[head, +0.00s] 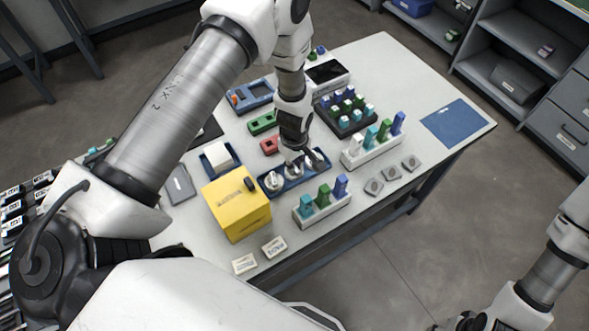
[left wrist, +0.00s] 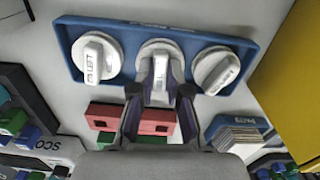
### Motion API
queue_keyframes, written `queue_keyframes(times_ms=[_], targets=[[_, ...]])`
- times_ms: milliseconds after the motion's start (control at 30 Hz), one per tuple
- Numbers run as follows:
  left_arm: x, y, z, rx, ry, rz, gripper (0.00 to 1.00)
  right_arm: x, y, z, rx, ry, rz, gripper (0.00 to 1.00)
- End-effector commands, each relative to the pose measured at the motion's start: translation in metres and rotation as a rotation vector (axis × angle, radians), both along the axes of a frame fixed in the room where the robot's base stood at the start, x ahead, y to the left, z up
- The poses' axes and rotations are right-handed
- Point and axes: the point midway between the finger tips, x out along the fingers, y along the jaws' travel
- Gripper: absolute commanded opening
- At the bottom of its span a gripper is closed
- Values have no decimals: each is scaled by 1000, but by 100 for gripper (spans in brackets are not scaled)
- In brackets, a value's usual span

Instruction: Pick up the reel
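Three white round reels with raised grips sit in a row in a blue tray (head: 268,189). The left wrist view shows the same tray (left wrist: 257,50). Its left reel (left wrist: 97,58) reads "LEFT"; the middle reel (left wrist: 160,52) and right reel (left wrist: 215,70) have labels I cannot read surely. My left gripper (left wrist: 160,84) points down at the middle reel, its two fingers on either side of that reel's grip. The fingers look apart, and contact is not clear. In the head view my left gripper (head: 294,158) is over the tray. My right gripper (head: 470,320) is cut off at the bottom edge.
A yellow box (head: 238,212) stands beside the tray. White racks with colored pieces (head: 322,208) (head: 372,150) and a dark block rack (head: 345,112) stand close by. A red block (head: 270,145) lies behind. The table's right part, by a blue mat (head: 455,122), is mostly clear.

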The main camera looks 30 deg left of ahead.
Motion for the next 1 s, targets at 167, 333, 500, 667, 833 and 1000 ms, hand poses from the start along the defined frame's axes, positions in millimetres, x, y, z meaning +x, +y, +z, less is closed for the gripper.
queue_keyframes(times_ms=[167, 333, 500, 667, 833, 1000], targets=[[0, 0, 0, 0, 0, 0, 0, 0, 0, 0, 0, 0, 0, 40], [0, 0, 0, 0, 0, 0, 0, 0, 0, -1, 0, 0, 0, 40], [1, 0, 10, 0, -3, 0, 0, 0, 0, -5, 0, 0, 0, 40], [2, 0, 38, 0, -5, 0, 0, 0, 0, -14, 0, 0, 0, 40], [1, 0, 77, 0, -4, 0, 0, 0, 0, -24, 0, 0, 0, 40], [0, 0, 98, 0, 0, 0, 0, 0, 0, -26, 0, 0, 0, 40]])
